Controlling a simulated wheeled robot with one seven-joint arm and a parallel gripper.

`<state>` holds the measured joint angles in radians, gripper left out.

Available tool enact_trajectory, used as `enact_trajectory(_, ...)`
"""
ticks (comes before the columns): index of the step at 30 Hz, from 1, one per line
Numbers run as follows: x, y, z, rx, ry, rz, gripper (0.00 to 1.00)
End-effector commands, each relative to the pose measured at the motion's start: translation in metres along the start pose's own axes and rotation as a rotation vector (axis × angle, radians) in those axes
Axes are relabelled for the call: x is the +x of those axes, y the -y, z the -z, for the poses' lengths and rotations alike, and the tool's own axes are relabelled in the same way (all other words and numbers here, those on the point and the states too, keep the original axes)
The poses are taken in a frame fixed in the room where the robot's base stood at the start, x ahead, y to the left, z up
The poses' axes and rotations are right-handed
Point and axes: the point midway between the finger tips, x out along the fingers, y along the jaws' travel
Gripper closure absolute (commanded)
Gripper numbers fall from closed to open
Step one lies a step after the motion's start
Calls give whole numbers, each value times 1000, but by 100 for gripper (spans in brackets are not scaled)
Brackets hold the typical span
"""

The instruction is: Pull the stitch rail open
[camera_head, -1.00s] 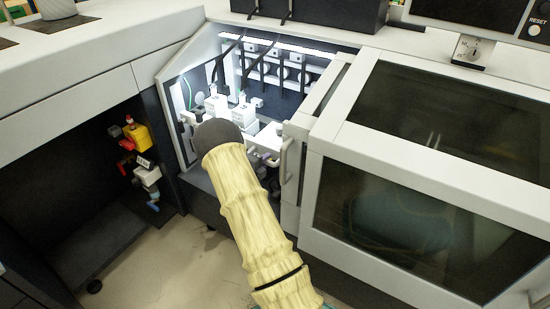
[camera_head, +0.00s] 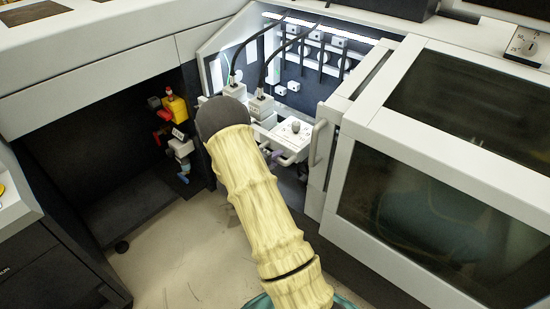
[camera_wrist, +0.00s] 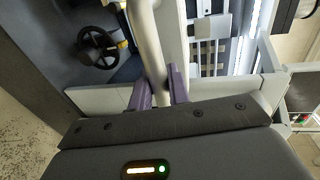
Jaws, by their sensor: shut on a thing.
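The stitch rail (camera_head: 278,134) is a white unit standing out of the lit bay in the head view, with stitching heads (camera_head: 236,91) and a dark knob on top. Its handle, a pale bar (camera_wrist: 148,45), runs between the two purple fingers of my gripper (camera_wrist: 159,90) in the wrist view, and they are closed on it. In the head view my dark wrist and pale sleeved arm hide most of the gripper and the rail's left part.
A glazed door (camera_head: 440,170) with a vertical grab handle (camera_head: 318,143) stands close to the right of the rail. A dark recess at left holds a yellow and red valve unit (camera_head: 176,108). The floor (camera_head: 190,250) in front is clear.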

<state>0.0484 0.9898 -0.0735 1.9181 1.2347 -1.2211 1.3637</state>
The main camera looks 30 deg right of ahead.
Motion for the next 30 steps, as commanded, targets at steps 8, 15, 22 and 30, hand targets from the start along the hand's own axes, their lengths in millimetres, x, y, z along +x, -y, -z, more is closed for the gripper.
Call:
enact_trajectory(8,0,-3,1,-2,-3,-6,66)
enact_trajectory(15,-1,-1,0,-1,0,-2,63)
enact_trajectory(22,-11,-1,-1,-1,2,-1,63)
enact_trajectory(30,-58,-1,-1,-2,5,-3,63)
